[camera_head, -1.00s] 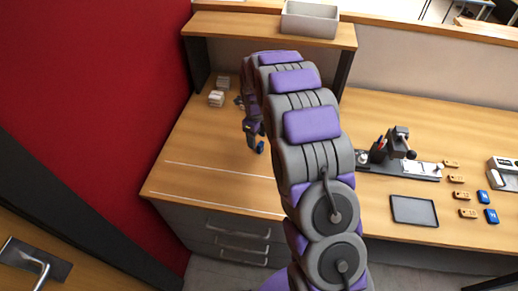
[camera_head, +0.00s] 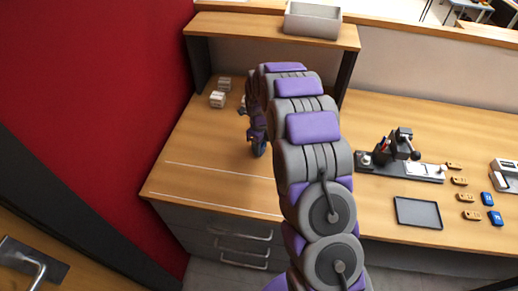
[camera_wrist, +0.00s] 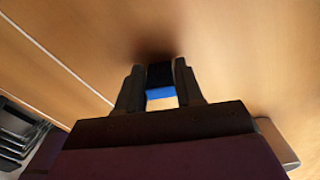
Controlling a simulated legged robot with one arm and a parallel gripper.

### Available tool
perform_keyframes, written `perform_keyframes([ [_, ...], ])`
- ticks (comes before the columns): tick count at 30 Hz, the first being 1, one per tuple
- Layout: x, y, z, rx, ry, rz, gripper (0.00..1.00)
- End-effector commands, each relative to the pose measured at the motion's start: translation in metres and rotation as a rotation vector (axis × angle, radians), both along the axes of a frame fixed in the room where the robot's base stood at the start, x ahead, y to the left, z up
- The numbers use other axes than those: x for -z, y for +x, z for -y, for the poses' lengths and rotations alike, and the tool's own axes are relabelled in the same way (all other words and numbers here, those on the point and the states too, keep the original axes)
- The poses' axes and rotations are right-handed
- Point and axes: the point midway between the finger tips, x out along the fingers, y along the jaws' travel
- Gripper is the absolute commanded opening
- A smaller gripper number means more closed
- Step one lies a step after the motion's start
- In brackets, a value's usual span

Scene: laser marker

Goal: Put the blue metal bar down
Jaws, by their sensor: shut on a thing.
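The blue metal bar (camera_wrist: 161,93) shows in the wrist view as a blue strip between the two dark fingers of my gripper (camera_wrist: 160,85). My gripper is shut on it, close over the wooden desk (camera_wrist: 240,50). A dark shadow lies on the wood just beyond the fingertips. I cannot tell whether the bar touches the desk.
White blocks (camera_head: 218,99) lie at the back left of the desk. A shelf with a grey bin (camera_head: 312,20) stands behind. On the right are the marking device (camera_head: 400,150), a dark tray (camera_head: 418,212), and several tan and blue tags (camera_head: 487,199). The front left of the desk is clear.

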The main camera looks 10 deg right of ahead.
Motion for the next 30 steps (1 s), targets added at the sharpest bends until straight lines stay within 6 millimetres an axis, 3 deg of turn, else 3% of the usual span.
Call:
perform_keyframes([
  [7,0.0,0.0,0.0,0.002,-0.001,-0.001,0.0],
  [17,-0.006,0.0,-0.005,0.002,-0.006,0.001,0.0],
  [25,-0.038,0.001,0.001,0.004,0.0,0.003,0.0],
  [30,-0.039,-0.016,-0.009,0.0,-0.001,0.0,0.0],
])
